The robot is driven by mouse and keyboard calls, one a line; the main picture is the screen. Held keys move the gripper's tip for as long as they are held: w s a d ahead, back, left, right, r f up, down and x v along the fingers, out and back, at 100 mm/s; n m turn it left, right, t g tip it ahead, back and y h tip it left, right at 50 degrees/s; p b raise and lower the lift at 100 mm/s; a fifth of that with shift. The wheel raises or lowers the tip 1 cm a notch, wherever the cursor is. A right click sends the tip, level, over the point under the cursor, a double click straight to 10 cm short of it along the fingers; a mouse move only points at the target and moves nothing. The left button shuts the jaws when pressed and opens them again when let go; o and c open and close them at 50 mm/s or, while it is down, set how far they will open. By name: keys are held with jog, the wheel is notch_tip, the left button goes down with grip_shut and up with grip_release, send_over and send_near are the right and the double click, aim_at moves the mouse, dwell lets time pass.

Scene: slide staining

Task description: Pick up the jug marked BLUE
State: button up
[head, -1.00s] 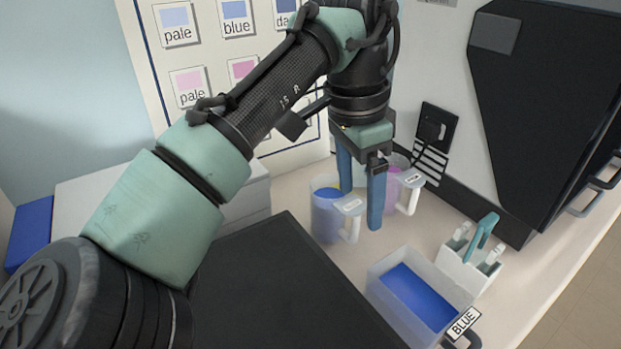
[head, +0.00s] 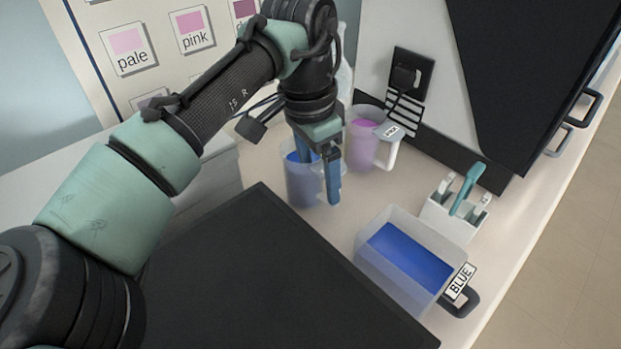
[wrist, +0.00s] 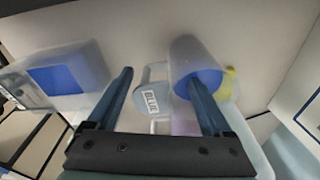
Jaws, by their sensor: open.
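The jug marked BLUE (head: 296,186) is translucent and holds blue liquid. It stands upright on the bench and is partly hidden behind my gripper (head: 320,182) in the head view. In the wrist view the jug (wrist: 193,55) is at upper middle, and its white BLUE tag (wrist: 150,98) shows between the two fingers. My gripper (wrist: 159,77) is open, with one finger on each side of the tag and the right finger overlapping the jug's body. I cannot tell whether a finger touches it.
A jug of pink liquid (head: 362,142) stands just behind. A trough of blue liquid with a BLUE label (head: 372,268) is at front right, beside a slide rack with a teal handle (head: 434,222). A dark slab (head: 250,270) fills the front.

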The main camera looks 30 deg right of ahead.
aim_at(324, 197)
jog(key=f, duration=0.2)
jog(key=d+f, duration=0.1)
jog(key=f, duration=0.1)
jog(key=shift+f, duration=0.15)
jog(key=shift+c, duration=0.2)
grip_shut()
